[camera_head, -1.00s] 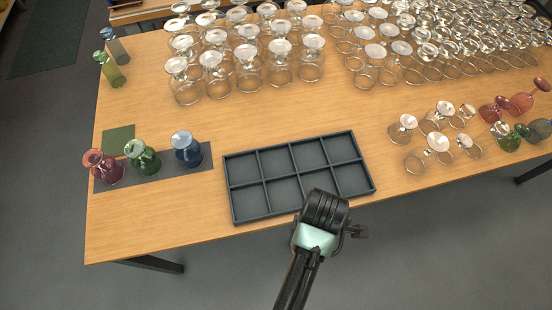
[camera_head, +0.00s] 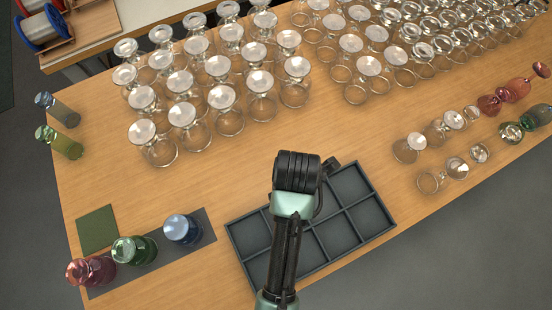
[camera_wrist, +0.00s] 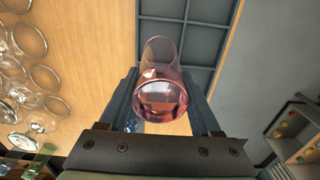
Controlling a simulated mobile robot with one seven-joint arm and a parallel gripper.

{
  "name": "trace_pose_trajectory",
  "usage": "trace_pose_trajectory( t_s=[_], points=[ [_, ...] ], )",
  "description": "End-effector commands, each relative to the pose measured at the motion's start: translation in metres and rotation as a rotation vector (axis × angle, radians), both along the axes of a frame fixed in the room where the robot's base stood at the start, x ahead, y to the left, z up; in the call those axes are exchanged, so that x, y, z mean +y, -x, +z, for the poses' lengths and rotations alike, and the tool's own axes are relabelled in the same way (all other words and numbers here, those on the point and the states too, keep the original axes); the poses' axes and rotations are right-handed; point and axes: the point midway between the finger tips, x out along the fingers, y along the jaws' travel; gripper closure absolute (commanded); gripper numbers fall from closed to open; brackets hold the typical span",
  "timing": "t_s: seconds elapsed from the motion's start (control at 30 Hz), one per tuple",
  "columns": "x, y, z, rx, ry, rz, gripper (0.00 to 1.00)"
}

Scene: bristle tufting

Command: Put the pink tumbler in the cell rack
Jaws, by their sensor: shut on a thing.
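The pink tumbler (camera_wrist: 160,92) is clear pink glass and sits between the fingers of my gripper (camera_wrist: 161,104) in the wrist view, with its round end facing the camera. My gripper is shut on it. The dark grey cell rack (camera_head: 368,213) lies on the table in the head view, and the cells that show look empty. My wrist hangs above its back edge and my arm covers part of its left and middle cells. The fingers and the tumbler are hidden in the head view. In the wrist view, the rack (camera_wrist: 199,45) shows beyond the tumbler.
Rows of upturned clear glasses (camera_head: 183,120) stand behind the rack. Left of it, a dark mat (camera_head: 207,229) bears a pink, a green and a blue vessel (camera_head: 182,229). More clear and coloured glasses (camera_head: 409,147) stand to the right. Bare table lies between the glasses and rack.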

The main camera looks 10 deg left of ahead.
Motion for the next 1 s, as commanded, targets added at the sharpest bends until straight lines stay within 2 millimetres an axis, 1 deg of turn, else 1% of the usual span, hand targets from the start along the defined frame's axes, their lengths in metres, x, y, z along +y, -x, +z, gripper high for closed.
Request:
trace_pose_trajectory(
  t_s=[0.07,0.13,0.3,0.47,0.7,0.83,1.0],
  points=[
    [0.0,0.0,-0.004,0.001,0.001,-0.001,1.0],
    [0.0,0.001,-0.014,0.004,0.0,-0.001,1.0],
    [0.0,0.001,-0.044,0.004,0.0,-0.001,1.0],
    [0.0,0.0,-0.059,0.0,0.0,-0.001,1.0],
    [0.0,0.0,-0.091,0.001,0.001,-0.001,1.0],
    [0.0,0.0,-0.099,-0.001,0.0,-0.001,1.0],
    [0.0,0.0,-0.1,-0.001,0.0,-0.001,1.0]
  ],
)
